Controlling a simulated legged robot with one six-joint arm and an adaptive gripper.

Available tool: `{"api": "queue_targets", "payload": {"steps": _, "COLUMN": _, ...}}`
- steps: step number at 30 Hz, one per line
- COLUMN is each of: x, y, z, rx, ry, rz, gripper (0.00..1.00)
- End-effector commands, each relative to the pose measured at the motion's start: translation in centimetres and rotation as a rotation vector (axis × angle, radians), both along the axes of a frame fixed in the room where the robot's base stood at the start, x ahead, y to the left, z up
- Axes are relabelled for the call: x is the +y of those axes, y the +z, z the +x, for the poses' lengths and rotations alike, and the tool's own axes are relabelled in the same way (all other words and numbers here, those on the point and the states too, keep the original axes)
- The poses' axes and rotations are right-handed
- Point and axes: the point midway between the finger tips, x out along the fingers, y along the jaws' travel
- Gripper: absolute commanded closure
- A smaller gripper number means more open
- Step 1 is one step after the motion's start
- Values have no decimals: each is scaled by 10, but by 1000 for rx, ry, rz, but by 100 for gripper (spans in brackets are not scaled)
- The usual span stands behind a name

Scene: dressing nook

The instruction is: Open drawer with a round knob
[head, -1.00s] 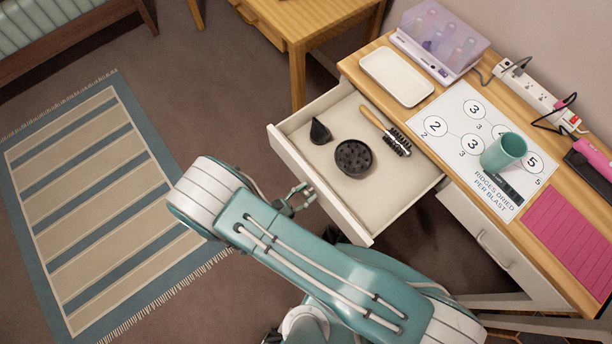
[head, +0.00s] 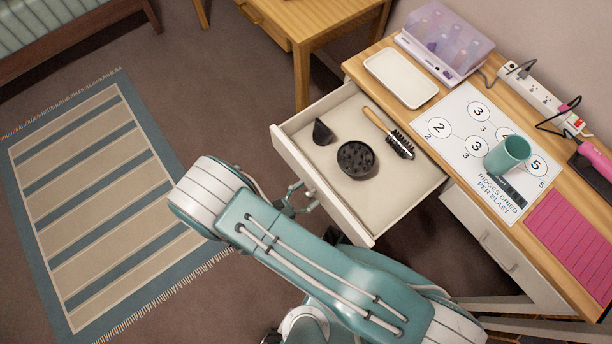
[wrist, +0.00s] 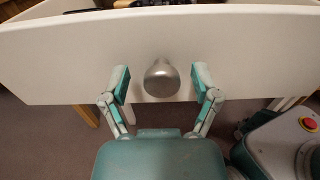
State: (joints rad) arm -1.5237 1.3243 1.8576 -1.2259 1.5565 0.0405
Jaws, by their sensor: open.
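The white drawer (head: 282,152) stands pulled out from the desk, its inside showing in the head view. Its round silver knob (wrist: 162,78) is on the drawer front (wrist: 60,52) in the wrist view. My gripper (wrist: 160,84) is open, with one finger on each side of the knob and a gap on both sides. In the head view my gripper (head: 302,196) is at the outer face of the drawer front, partly hidden by my arm. The knob is hard to make out there.
In the drawer lie a black diffuser (head: 356,160), a black nozzle (head: 322,132) and a round brush (head: 390,134). A second drawer with a bar handle (head: 498,250) is shut. Floor left of the drawer is clear.

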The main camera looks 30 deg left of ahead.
Motion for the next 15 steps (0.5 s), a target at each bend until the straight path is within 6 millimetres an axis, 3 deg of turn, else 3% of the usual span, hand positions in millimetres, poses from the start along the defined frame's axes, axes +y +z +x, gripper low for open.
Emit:
{"api": "queue_targets", "payload": {"steps": 5, "x": 10, "y": 0, "z": -22, "rx": 1, "ry": 5, "rz": 0, "gripper": 21}}
{"api": "queue_targets", "payload": {"steps": 15, "x": 38, "y": 0, "z": -86, "rx": -1, "ry": 5, "rz": 2, "gripper": 21}}
